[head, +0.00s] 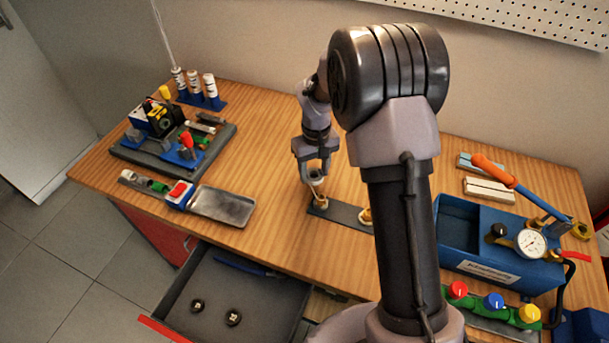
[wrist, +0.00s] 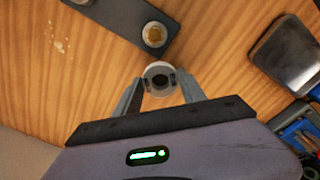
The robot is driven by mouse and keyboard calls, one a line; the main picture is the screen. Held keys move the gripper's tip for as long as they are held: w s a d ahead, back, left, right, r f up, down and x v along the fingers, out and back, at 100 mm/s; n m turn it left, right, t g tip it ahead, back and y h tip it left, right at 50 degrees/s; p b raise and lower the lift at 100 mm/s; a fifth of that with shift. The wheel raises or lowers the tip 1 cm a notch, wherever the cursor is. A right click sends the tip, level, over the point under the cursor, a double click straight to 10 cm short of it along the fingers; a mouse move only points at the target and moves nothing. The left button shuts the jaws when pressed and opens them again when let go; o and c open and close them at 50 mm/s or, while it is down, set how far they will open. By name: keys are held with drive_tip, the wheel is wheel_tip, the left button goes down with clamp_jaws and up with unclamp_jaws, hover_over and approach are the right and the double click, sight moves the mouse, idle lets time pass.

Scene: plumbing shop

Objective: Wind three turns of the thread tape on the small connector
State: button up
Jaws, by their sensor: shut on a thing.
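My gripper (head: 316,177) is shut on a small white ring-shaped roll (wrist: 159,76) with a dark hole, which looks like the thread tape. The wrist view shows it between the two fingertips (wrist: 158,84). A small brass-coloured connector (wrist: 154,35) stands at one end of a dark grey bar (wrist: 128,18). In the head view, the connector (head: 320,203) is just below my gripper. The roll appears beside the connector in the wrist view; I cannot tell whether they touch. A second brass-coloured fitting (head: 366,216) on the bar is partly hidden by my arm.
A metal tray (head: 222,205) lies to the left, with a fixture board (head: 215,150) behind it. A blue pump box (head: 490,262) with a gauge stands at the right. An open drawer (head: 262,298) is at the front. Bare wood lies between tray and bar.

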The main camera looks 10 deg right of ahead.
drive_tip(key=d, duration=0.1)
drive_tip(key=s+d, duration=0.1)
drive_tip(key=d, duration=0.3)
drive_tip(key=shift+s, duration=0.4)
drive_tip(key=s, duration=0.1)
drive_tip(key=s+d, duration=0.1)
drive_tip(key=s, duration=0.1)
drive_tip(key=shift+s+d, duration=0.35)
drive_tip(key=shift+s, duration=0.05)
drive_tip(key=s, duration=0.2)
drive_tip(key=s+a+b, duration=0.1)
drive_tip(key=s, duration=0.1)
drive_tip(key=s+a, duration=0.1)
drive_tip(key=s+a+b, duration=0.1)
drive_tip(key=a, duration=0.1)
drive_tip(key=shift+s, duration=0.15)
drive_tip(key=shift+s+a, duration=0.2)
drive_tip(key=shift+a, duration=0.25)
